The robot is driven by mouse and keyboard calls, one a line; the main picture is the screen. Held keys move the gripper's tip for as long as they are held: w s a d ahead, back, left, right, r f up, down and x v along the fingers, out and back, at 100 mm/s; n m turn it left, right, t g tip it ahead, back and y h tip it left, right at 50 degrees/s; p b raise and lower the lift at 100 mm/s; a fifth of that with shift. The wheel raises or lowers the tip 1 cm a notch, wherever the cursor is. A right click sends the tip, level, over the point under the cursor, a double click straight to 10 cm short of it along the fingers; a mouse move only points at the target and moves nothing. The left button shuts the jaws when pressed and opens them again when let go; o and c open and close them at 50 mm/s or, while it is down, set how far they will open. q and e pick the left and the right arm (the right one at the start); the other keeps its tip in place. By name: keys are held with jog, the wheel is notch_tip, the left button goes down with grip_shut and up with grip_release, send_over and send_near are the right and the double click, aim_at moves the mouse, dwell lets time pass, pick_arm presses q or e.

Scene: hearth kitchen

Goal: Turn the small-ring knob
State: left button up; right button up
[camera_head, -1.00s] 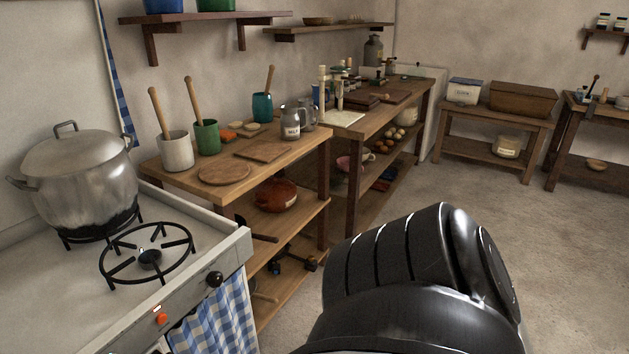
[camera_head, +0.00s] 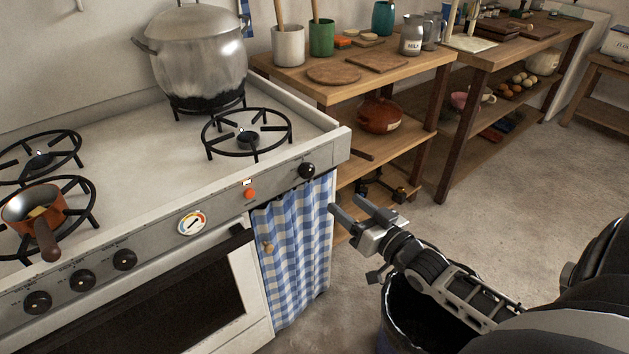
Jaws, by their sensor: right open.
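The cream stove (camera_head: 120,190) carries several black knobs on its front panel. One knob (camera_head: 307,170) sits alone at the right end, below a small black burner ring (camera_head: 285,143). Three more knobs, a left one (camera_head: 38,302), a middle one (camera_head: 82,280) and a right one (camera_head: 125,259), sit in a row at the left. Their labels are too small to read, so I cannot tell by print which is the small-ring knob. My right gripper (camera_head: 346,208) is open and empty, apart from the stove, just right of and below the lone knob. My left gripper is out of view.
A large steel pot (camera_head: 198,60) stands at the back of the stove. A copper saucepan (camera_head: 35,212) sits on the front left burner, its handle pointing forward. A red button (camera_head: 250,194) and a dial (camera_head: 192,223) are on the panel. A checked curtain (camera_head: 290,245) hangs below.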

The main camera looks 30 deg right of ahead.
aim_at(310, 175)
jog(key=w, duration=0.8)
jog(key=w+a+b, duration=0.1)
jog(key=w, duration=0.3)
jog(key=shift+w, duration=0.2)
jog(key=c, duration=1)
